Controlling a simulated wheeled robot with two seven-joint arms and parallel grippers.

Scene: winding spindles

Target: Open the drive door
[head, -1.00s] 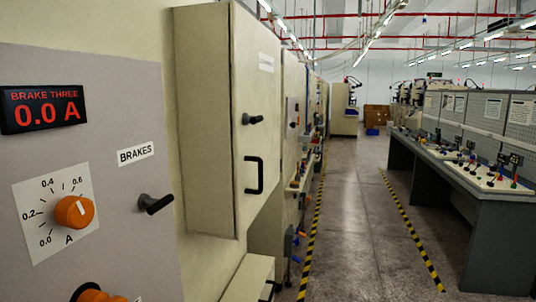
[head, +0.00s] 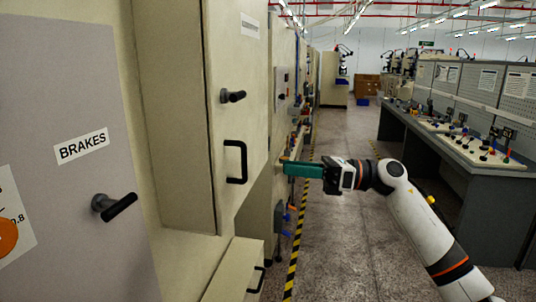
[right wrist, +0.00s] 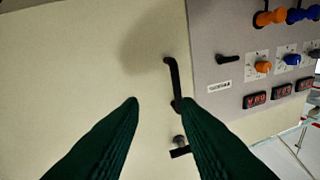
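A cream cabinet door (head: 240,60) with a small label too blurred to read fills the middle of the head view and looks shut. It carries a black turn latch (head: 232,96) and, below it, a black bar handle (head: 235,162). My right gripper (head: 287,166) has green fingers and is to the right of the handle, apart from it in the head view. In the right wrist view the gripper (right wrist: 157,102) is open, with nothing between its fingers. The bar handle (right wrist: 172,80) shows beyond the right fingertip, which overlaps its lower end; contact cannot be told. My left gripper is out of view.
A grey panel (head: 60,200) labelled BRAKES, with its own black latch (head: 114,207), stands at the near left. A lower cream cabinet part (head: 232,272) juts out below the door. Workbenches (head: 450,150) line the right. The aisle floor (head: 340,230) is clear.

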